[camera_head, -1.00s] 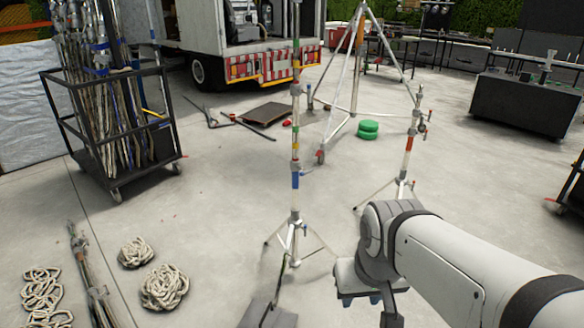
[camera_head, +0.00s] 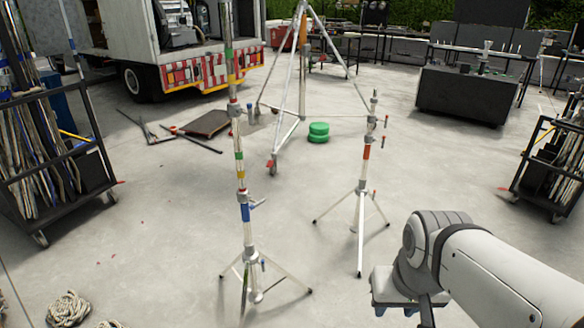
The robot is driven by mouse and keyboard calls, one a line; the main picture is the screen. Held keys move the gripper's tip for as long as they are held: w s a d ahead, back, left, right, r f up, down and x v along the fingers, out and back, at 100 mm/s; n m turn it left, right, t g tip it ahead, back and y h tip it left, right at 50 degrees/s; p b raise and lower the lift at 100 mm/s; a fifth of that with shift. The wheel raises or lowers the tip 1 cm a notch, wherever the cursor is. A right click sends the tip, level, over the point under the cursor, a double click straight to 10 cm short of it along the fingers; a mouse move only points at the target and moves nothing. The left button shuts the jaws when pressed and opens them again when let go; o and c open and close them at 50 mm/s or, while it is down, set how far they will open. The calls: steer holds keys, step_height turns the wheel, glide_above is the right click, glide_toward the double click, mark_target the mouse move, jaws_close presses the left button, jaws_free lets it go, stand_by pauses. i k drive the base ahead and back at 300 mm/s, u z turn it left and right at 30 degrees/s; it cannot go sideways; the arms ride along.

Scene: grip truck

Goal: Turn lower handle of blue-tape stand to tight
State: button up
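The blue-tape stand (camera_head: 246,229) stands upright left of centre on spread tripod legs. Its blue tape band (camera_head: 245,212) is low on the column, with green and yellow bands above. A small lever handle (camera_head: 258,203) sticks out to the right just above the blue band. Another small handle (camera_head: 263,266) shows at the leg collar. Whether either is tight or loose cannot be told. My arm comes in from the lower right. My gripper (camera_head: 405,300) is partly in view at the bottom, right of the stand and apart from it; its fingers are not clear.
An orange-tape stand (camera_head: 361,205) stands right of the blue-tape stand. A larger tripod (camera_head: 303,80) and green discs (camera_head: 318,132) are behind. A dark cart of poles (camera_head: 40,215) is at left, with rope coils (camera_head: 68,308) lower left. Open floor lies between the two stands.

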mark_target(257, 203)
steer(key=z, duration=0.15)
steer(key=i, duration=1.25)
steer(key=u, duration=0.5)
